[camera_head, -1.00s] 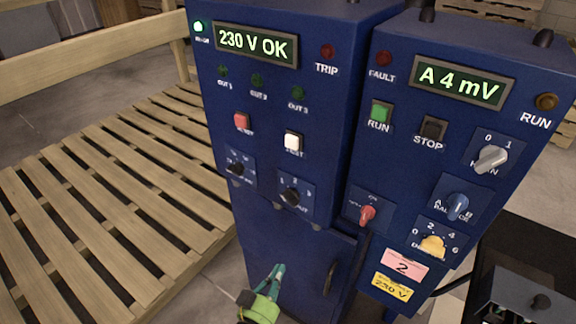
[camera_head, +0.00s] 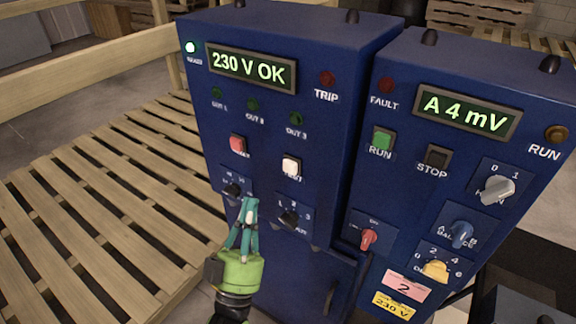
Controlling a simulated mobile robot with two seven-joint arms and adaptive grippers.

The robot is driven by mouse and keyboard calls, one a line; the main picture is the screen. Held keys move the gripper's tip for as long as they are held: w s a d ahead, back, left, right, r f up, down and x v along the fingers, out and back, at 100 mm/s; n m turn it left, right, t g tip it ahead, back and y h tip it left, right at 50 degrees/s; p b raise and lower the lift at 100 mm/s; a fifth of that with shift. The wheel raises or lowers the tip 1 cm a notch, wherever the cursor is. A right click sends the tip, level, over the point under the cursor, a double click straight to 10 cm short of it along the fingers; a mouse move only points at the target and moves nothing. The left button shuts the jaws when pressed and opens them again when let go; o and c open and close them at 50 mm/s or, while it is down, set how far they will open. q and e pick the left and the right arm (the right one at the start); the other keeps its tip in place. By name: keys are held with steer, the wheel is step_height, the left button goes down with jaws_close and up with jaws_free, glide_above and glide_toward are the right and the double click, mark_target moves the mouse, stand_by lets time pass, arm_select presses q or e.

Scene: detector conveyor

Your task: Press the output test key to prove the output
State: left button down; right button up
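The blue left cabinet (camera_head: 330,130) has a lit display (camera_head: 251,68) reading "230 V OK". Below the white key is a black selector knob (camera_head: 289,219) marked 1, 2, 3. My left gripper (camera_head: 248,203), with a green body and teal fingers, is in front of the cabinet, below and left of the white key. Its fingertips are together and hold nothing visible. My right gripper is out of view.
Another black knob (camera_head: 232,190) is just left of my fingertips. The right cabinet (camera_head: 350,205) stands close by, with a display (camera_head: 466,111) reading "A 4 mV", a green RUN key (camera_head: 382,140) and several knobs. A wooden pallet (camera_head: 95,190) is at left.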

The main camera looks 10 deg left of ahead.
mark_target(286, 162)
arm_select(q)
steer(key=w+d+b, duration=0.3)
steer(key=w, duration=0.5)
steer(key=shift+w, duration=0.2)
steer(key=shift+w+d, duration=0.1)
steer(key=shift+w, duration=0.05)
stand_by(1.4)
steer(key=shift+w+d, duration=0.1)
steer(key=shift+w, duration=0.15)
steer(key=shift+w+d+b, duration=0.15)
steer(key=shift+w+b, duration=0.25)
stand_by(0.8)
stand_by(0.3)
steer(key=shift+s+a+p, duration=0.3)
steer(key=shift+s+p, duration=0.15)
steer(key=shift+s, duration=0.4)
